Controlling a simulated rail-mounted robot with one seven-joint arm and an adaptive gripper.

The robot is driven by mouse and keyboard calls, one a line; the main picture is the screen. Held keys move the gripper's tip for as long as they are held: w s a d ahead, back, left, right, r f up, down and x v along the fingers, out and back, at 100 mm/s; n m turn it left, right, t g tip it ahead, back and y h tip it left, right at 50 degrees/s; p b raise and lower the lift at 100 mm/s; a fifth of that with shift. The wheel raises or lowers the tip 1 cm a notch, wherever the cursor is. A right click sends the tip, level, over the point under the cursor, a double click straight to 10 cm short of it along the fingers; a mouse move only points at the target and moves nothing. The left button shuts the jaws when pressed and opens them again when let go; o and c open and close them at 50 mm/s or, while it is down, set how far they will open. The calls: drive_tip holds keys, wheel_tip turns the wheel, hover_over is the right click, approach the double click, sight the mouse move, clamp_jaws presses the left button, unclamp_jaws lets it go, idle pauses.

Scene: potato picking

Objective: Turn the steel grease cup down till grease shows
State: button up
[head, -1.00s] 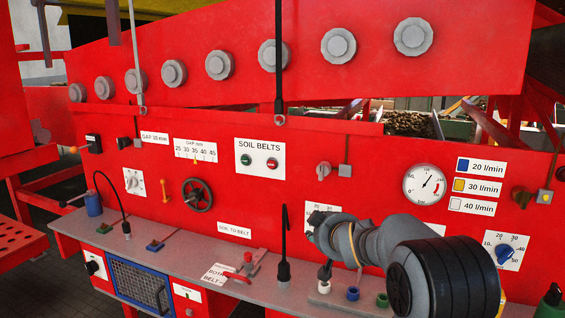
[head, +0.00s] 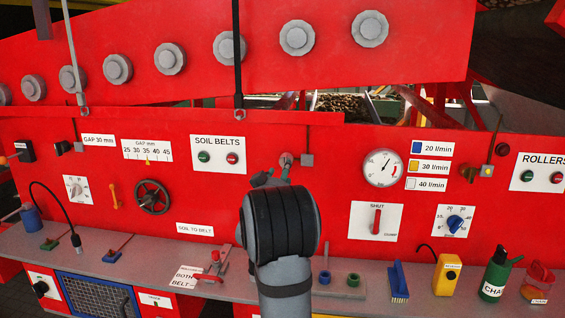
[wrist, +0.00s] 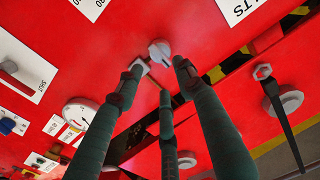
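A round grey cap with a raised ridge (wrist: 159,52), which looks like the steel grease cup, sits on the red panel in the wrist view. No grease can be made out on it. My gripper (wrist: 160,72) has its fingers spread, with the tips around and just short of the cap. I see no clear contact. In the head view my arm's dark round wrist covers most of the gripper.
A pressure gauge (head: 383,168) and a red SHUT lever (head: 377,220) are to the right. The shelf (head: 130,258) below carries a blue brush (head: 398,280), a yellow can (head: 446,275) and a green bottle (head: 495,272).

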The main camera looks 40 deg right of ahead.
drive_tip(key=p+x, duration=0.3)
drive_tip(key=x, duration=0.4)
drive_tip(key=shift+c, duration=0.8)
drive_tip(key=c, duration=0.8)
clamp_jaws()
